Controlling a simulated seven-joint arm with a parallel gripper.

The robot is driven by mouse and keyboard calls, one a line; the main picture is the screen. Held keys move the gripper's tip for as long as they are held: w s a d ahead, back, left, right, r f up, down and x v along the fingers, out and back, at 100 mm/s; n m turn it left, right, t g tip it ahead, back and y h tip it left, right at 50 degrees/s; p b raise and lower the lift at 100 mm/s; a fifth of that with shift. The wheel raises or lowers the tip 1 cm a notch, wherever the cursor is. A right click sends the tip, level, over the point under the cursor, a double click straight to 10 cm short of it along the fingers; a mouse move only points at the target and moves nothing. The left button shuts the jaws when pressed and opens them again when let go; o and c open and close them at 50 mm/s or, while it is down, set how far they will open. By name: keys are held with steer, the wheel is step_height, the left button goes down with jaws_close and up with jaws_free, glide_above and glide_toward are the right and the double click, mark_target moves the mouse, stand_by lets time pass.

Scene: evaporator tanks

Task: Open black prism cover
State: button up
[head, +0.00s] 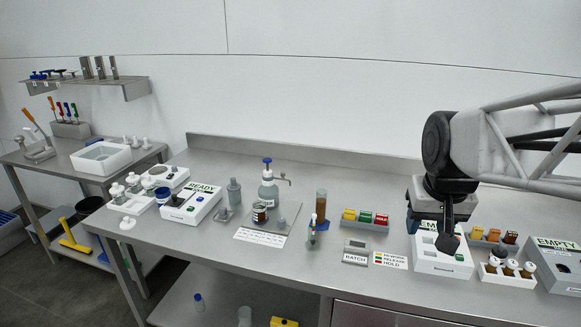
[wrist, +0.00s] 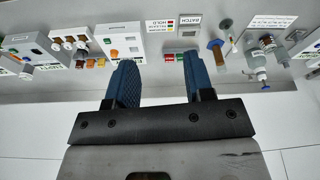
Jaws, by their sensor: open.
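My gripper (wrist: 158,62) is open and empty; its two blue fingers stand apart in the wrist view. In the head view it hangs over a white EMPTY-labelled box (head: 432,263) at the right of the bench, and my arm hides much of that box's top. A similar white READY-labelled box (head: 205,207) stands far to the left, with a small black piece (head: 175,201) on its top left. That piece may be the prism cover; the view is too small to be sure. No black cover can be made out clearly near my fingers in the wrist view.
A rack with yellow, green and red blocks (head: 365,221) and a grey BATCH display (head: 356,250) stand left of my gripper. Dark-topped vials (head: 509,268) and another EMPTY box (head: 563,268) are to the right. A pump bottle (head: 268,192) stands at mid-bench.

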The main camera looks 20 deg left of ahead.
steer(key=w+a+r+n, duration=0.2)
steer(key=w+a, duration=1.1)
steer(key=a, duration=0.1)
steer(key=n+y, duration=0.3)
steer(key=n, duration=0.2)
glide_above(174, 195)
steer(key=s+d, duration=0.2)
steer(key=s, duration=0.1)
step_height(174, 195, down, 19)
steer(key=shift+w+d+r, duration=0.1)
steer(key=shift+w+d, duration=0.1)
steer(key=shift+x, duration=3.9)
steer(key=shift+w+d, duration=0.1)
steer(key=shift+c, duration=0.3)
